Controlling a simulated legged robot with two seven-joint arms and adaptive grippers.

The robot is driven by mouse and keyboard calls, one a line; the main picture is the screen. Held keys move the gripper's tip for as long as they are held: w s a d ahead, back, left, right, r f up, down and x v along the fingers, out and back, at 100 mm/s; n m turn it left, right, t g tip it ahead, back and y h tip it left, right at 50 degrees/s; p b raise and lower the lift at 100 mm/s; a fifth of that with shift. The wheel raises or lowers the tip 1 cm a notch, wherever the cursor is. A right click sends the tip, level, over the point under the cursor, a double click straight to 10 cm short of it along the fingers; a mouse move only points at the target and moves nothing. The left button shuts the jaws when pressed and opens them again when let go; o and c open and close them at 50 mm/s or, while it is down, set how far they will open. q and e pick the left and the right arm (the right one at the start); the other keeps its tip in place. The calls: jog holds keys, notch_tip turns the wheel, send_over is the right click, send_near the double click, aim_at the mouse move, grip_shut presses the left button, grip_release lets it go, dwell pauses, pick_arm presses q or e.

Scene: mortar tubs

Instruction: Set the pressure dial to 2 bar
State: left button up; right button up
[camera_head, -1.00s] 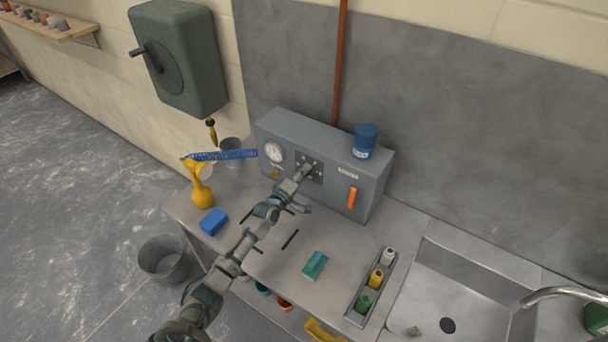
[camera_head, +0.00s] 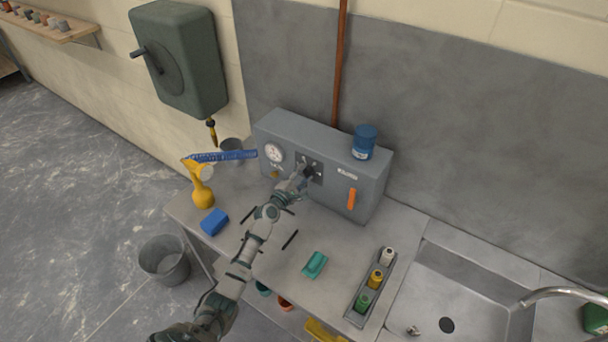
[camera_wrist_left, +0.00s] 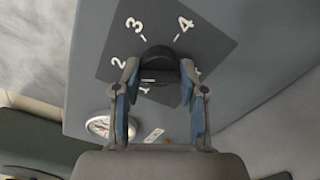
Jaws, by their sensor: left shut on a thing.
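The pressure dial (camera_wrist_left: 160,63) is a dark round knob on a dark square plate (camera_wrist_left: 215,44) with light numerals 1 to 4 around it. In the head view the dial (camera_head: 308,171) sits on the front of the grey box (camera_head: 352,206). My left gripper (camera_wrist_left: 160,84) is shut on the dial, a finger on each side of it. In the head view the left gripper (camera_head: 300,180) reaches the plate and partly covers it. I cannot tell which numeral the dial points to. My right gripper is not in view.
A round white gauge (camera_head: 273,153) is left of the dial, and an orange handle (camera_head: 351,199) is to its right. A blue container (camera_head: 364,142) stands on the box.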

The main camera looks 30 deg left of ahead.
pick_arm(q)
jog(key=shift+a+n, duration=0.15)
jog(key=shift+n, duration=0.15)
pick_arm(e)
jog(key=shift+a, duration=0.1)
pick_arm(q)
jog(key=o, duration=0.9)
jog(key=shift+c, duration=0.2)
jog(key=shift+o, duration=1.3)
jog(key=shift+f, duration=0.15)
jog(key=shift+w+a+f, duration=0.1)
jog(key=shift+w+a, duration=0.05)
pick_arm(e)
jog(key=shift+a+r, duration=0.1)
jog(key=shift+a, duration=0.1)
pick_arm(q)
jog(key=s+a, duration=0.2)
jog(key=s, duration=0.9)
jog(key=shift+s, duration=0.4)
jog(key=shift+d+f, duration=0.1)
jog(key=shift+d, duration=0.05)
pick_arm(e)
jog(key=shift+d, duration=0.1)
